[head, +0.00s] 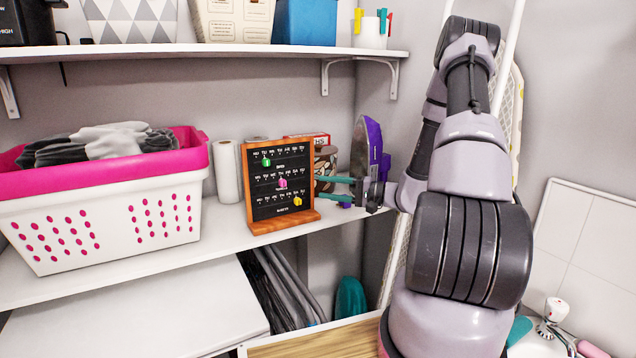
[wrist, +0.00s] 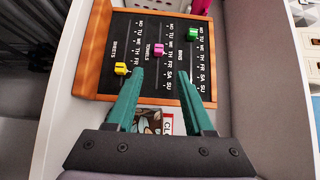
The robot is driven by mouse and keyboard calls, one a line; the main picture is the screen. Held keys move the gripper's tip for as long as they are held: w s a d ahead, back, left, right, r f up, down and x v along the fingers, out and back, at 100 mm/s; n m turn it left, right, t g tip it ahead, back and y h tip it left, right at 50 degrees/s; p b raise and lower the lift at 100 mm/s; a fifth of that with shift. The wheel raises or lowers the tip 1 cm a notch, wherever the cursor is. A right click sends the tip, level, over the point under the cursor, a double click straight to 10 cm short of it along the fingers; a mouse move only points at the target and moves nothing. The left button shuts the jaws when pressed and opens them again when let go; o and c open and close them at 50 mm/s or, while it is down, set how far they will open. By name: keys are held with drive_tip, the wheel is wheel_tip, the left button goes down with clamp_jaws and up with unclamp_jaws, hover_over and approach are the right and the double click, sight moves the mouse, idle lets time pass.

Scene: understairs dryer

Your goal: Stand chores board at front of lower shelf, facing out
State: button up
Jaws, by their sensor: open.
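The chores board (head: 281,183), black with a wooden frame and green, pink and yellow pegs, stands upright on the lower shelf (head: 120,258) near its front edge, its face turned outward. In the wrist view the board (wrist: 143,60) fills the upper middle. My gripper (head: 333,187) is at the board's right side with its teal fingers apart. In the wrist view my gripper (wrist: 169,85) has its fingertips over the board's near side edge; I cannot tell whether they touch it.
A pink and white laundry basket (head: 110,205) stands left of the board. Paper rolls (head: 228,170), a patterned canister (head: 326,165) and a purple iron (head: 375,150) are behind or right of it. The upper shelf (head: 200,53) runs above.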

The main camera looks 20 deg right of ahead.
drive_tip(key=s+a+r+n+g+h, duration=0.25)
drive_tip(key=s+a+r+g, duration=0.2)
drive_tip(key=s+r, duration=0.25)
drive_tip(key=s+a+r+n+g+h, duration=0.2)
drive_tip(key=s+a+r+g+h, duration=0.1)
drive_tip(key=s+a+r+g, duration=0.25)
drive_tip(key=s+d+r+m+t+h, duration=0.1)
drive_tip(key=s+d+r+t+h, duration=0.2)
drive_tip(key=s+r, duration=0.3)
drive_tip(key=s+d+r+m+t+h, duration=0.1)
drive_tip(key=s+d+r+t+h, duration=0.2)
drive_tip(key=s+r, duration=0.4)
drive_tip(key=shift+t+h, duration=0.6)
drive_tip(key=shift+h, duration=0.15)
